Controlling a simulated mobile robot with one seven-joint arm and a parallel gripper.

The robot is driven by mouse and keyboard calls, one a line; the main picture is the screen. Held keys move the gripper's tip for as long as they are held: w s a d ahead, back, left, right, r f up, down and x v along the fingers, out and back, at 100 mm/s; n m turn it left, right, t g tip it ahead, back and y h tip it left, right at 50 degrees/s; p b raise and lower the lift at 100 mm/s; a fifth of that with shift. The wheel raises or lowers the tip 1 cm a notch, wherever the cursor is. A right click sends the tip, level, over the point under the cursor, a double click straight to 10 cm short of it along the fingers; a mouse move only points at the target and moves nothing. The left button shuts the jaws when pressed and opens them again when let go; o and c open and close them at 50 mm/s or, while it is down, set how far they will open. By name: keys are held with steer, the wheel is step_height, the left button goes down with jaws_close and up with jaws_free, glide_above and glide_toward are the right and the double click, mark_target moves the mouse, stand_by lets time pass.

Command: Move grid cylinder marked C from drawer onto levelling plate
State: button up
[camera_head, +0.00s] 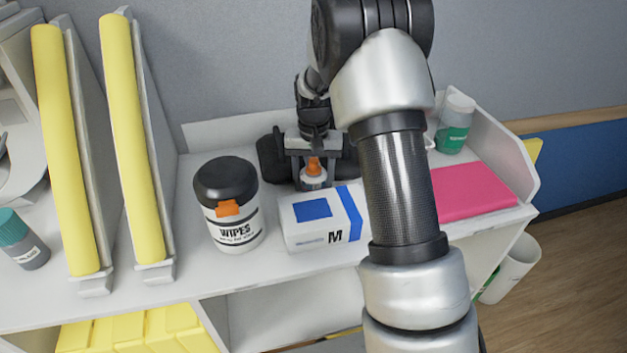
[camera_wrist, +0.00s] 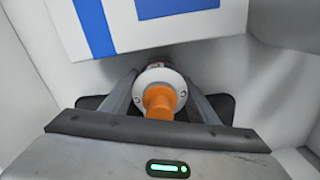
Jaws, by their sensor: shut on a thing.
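My gripper (camera_head: 313,174) reaches down behind a white and blue box marked M on a white shelf top. It is shut on a small white bottle with an orange tip (camera_head: 314,166). In the wrist view the white bottle's round top and orange tip (camera_wrist: 160,98) lie between the two fingers of my gripper (camera_wrist: 161,90). The bottle's lower part is hidden by the box. I see no grid cylinder marked C, no drawer and no levelling plate in either view.
The box marked M (camera_head: 316,222) stands close in front of my gripper. A black-lidded wipes tub (camera_head: 233,232) is left of it. A pink flat item (camera_head: 475,192) and a green-labelled bottle (camera_head: 455,125) are at right. Yellow-edged panels (camera_head: 133,140) stand at left.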

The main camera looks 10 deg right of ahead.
steer(key=shift+f, duration=0.15)
steer(key=o, duration=1.3)
